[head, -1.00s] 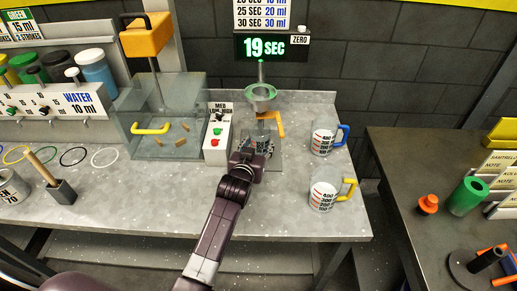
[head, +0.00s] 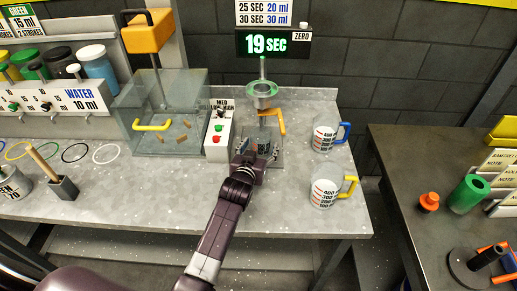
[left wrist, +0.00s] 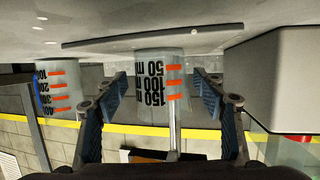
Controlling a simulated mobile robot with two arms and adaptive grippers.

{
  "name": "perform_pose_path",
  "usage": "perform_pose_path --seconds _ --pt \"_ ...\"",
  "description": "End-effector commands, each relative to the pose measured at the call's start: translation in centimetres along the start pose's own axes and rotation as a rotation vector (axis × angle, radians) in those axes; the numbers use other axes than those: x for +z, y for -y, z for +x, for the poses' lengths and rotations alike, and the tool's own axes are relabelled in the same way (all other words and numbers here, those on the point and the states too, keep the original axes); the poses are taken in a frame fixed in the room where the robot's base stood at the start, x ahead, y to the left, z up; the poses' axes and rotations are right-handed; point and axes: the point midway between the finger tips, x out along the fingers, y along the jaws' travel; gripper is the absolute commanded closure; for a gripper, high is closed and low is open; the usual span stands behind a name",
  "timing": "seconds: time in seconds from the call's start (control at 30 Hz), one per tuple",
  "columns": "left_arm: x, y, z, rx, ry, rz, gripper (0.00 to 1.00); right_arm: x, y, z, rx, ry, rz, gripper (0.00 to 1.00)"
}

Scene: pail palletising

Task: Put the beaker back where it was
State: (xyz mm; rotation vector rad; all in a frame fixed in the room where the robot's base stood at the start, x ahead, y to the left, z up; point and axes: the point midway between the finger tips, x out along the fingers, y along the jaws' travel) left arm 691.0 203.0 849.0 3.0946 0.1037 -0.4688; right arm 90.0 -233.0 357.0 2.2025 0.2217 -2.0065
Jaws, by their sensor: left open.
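A small clear beaker with black numbers up to 150 and orange marks stands between the spread fingers in the left wrist view (left wrist: 160,75). In the head view its orange handle (head: 276,117) shows below the green-rimmed metal cup (head: 263,95), while its body is largely unclear there. My left gripper (head: 258,147) is open just in front of the beaker. In the left wrist view the gripper (left wrist: 160,95) has a visible gap between each finger pad and the beaker. My right gripper is not in view.
Two larger beakers stand to the right, one blue-handled (head: 328,137) and one yellow-handled (head: 330,191). A button box (head: 218,138) and a clear tank (head: 165,115) stand left. The display (head: 272,44) reads 19 SEC. The front middle of the table is clear.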

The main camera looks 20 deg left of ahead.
Motion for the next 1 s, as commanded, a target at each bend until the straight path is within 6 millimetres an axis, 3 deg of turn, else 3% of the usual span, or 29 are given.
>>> perform_pose_path --seconds 0.17,0.7,1.0 --pt "-0.1 0.0 -1.3 0.000 0.000 0.000 0.37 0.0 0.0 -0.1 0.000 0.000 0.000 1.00" --pt "-0.1 0.0 -10.6 0.001 0.000 -0.001 0.37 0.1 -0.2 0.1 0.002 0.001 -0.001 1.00" --pt "-0.2 0.0 -12.1 0.000 0.000 0.000 0.37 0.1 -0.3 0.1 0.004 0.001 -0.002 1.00"
